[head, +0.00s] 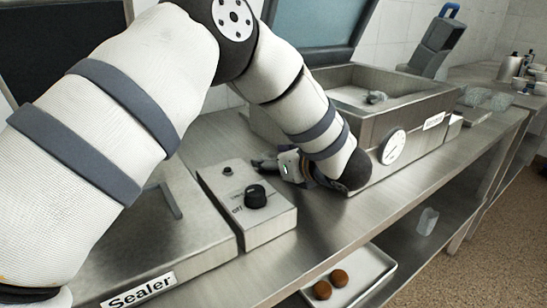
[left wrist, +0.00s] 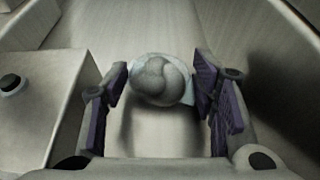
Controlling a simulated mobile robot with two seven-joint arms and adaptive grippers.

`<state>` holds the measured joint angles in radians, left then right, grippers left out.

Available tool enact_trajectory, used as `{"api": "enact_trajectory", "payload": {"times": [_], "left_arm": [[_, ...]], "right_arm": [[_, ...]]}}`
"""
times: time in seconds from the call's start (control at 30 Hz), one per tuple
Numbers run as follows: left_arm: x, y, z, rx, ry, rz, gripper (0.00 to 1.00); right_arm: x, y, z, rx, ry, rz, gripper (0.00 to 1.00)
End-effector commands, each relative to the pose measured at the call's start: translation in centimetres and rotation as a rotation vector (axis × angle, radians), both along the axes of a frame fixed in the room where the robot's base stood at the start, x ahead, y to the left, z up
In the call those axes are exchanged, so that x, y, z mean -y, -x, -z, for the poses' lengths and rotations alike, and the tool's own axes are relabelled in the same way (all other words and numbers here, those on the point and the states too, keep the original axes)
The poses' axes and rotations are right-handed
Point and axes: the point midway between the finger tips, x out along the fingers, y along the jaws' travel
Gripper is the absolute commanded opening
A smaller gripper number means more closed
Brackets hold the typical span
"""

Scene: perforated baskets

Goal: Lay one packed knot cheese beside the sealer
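The sealer (head: 200,226) stands on the steel counter at the left, with its name label on the front. Its control box (head: 262,229) with a black knob is at its right end. My left gripper (head: 283,166) is low, just behind and right of this box. In the left wrist view, a pale round knot cheese (left wrist: 160,78) in a clear wrap sits between the fingers of my left gripper (left wrist: 160,85). The fingers stand at its two sides and appear to touch the wrap. Whether it touches the counter is unclear. My right gripper is not in view.
A steel basin (head: 440,97) with a dial stands right of my gripper, with a small grey item (head: 376,98) inside. Clear packs (head: 475,97) lie farther right. A tray (head: 370,270) with brown balls is below. The counter front (head: 330,215) is clear.

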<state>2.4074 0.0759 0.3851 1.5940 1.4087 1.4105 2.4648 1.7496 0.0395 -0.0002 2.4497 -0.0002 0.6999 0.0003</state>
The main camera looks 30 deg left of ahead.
Motion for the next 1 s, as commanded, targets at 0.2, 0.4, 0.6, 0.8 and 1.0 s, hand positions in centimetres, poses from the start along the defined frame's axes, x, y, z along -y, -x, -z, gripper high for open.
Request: {"api": "enact_trajectory", "payload": {"times": [0.2, 0.4, 0.6, 0.8, 1.0], "left_arm": [[0.0, 0.0, 0.0, 0.0, 0.0, 0.0, 0.64], [0.7, 0.2, -0.8, 0.002, 0.0, 0.002, 0.64], [5.3, 2.2, -2.9, 0.003, -0.001, 0.004, 0.64], [9.1, 3.8, -4.5, 0.002, -0.001, 0.001, 0.64], [10.2, 4.3, -4.9, -0.001, 0.0, 0.0, 0.64]], "right_arm": [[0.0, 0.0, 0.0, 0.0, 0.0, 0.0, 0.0], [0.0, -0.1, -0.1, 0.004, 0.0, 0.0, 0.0], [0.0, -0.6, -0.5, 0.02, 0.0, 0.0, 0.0], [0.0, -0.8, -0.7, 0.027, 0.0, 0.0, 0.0], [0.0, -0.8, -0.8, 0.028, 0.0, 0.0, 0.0]]}}
